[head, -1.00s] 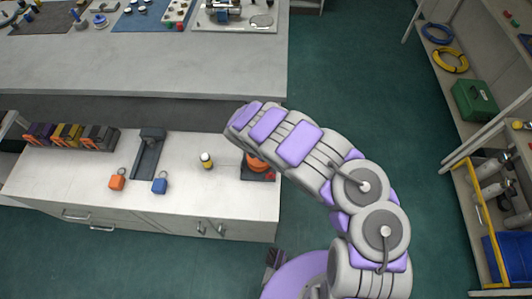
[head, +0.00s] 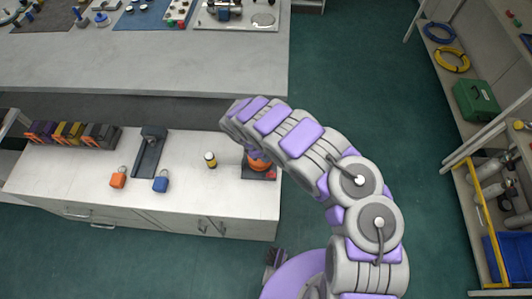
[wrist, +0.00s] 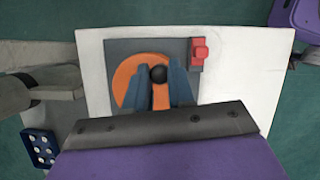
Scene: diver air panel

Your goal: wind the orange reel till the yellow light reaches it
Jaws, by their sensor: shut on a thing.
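The orange reel (head: 258,164) sits on a dark base near the counter's right end, partly behind my arm in the head view. In the wrist view the orange reel (wrist: 127,78) lies on a grey square plate with a black knob (wrist: 158,73) on it. My gripper (wrist: 159,77) is shut on the black knob, a blue-grey finger on each side. The yellow light (head: 210,160), a small yellow and dark upright cylinder, stands on the counter left of the reel, apart from it. No line between them can be made out.
A red block (wrist: 200,53) is on the reel's plate corner. An orange padlock (head: 118,180), a blue padlock (head: 161,184) and a dark stand (head: 149,154) are further left on the white counter (head: 195,205). The counter between light and reel looks clear.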

